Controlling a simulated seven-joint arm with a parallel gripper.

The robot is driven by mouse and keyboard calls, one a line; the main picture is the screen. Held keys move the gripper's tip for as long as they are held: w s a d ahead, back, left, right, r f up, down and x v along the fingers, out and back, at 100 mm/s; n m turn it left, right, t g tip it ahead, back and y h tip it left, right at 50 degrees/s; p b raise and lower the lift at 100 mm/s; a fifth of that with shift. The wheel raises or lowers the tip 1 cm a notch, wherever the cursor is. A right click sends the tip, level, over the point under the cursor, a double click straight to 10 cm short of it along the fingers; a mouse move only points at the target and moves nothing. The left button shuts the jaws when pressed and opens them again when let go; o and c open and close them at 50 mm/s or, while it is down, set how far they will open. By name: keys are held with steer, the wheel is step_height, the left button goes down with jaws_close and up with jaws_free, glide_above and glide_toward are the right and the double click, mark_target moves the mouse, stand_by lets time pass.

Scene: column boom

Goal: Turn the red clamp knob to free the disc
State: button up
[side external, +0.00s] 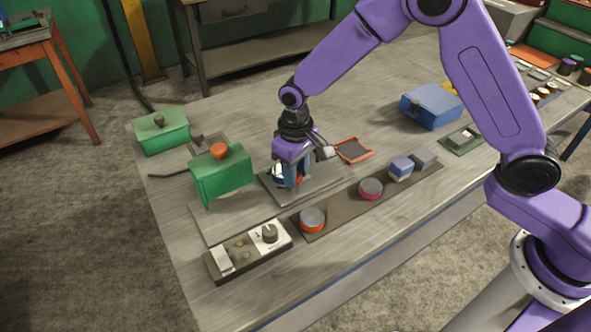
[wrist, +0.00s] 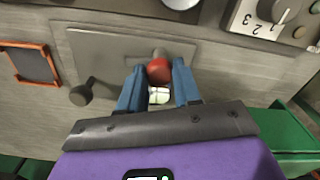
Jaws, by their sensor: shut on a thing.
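The red clamp knob (wrist: 159,70) sits between the two blue fingertips of my gripper (wrist: 159,82) in the wrist view, and the fingers are shut on it. A white piece (wrist: 159,95) shows just below the knob in the wrist view. A pale, dark-edged round part (side external: 279,174) shows beside the fingers in the side view. It may be the disc; the fingers hide much of it.
A green stand with an orange-red top knob (side external: 218,151) stands left of my gripper. A control box with a dial (side external: 249,250) is in front. A dark strip (side external: 340,206) holds several small parts. An orange-framed tray (side external: 353,150) and a blue box (side external: 431,107) are to the right.

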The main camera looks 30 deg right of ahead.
steer(key=shift+m, duration=0.5)
steer(key=o, duration=1.1)
steer(key=shift+c, duration=0.2)
steer(key=shift+r, duration=0.15)
step_height(320, 180, up, 17)
steer(key=shift+s+r, duration=0.1)
steer(key=shift+s, duration=0.05)
steer(key=s+d+f+n, duration=0.1)
steer(key=s+d+n, duration=0.2)
steer(key=s+d, duration=0.3)
steer(key=s+d+f+n, duration=0.2)
steer(key=s+d, duration=0.4)
steer(key=s, duration=0.7)
steer(key=s+d+f+n, duration=0.1)
steer(key=s+d+n, duration=0.3)
steer(key=s, duration=0.6)
steer(key=d, duration=0.2)
steer(key=shift+s+d+f+n, duration=0.15)
steer(key=shift+s+d+n, duration=0.05)
steer(key=shift+d+n, duration=0.2)
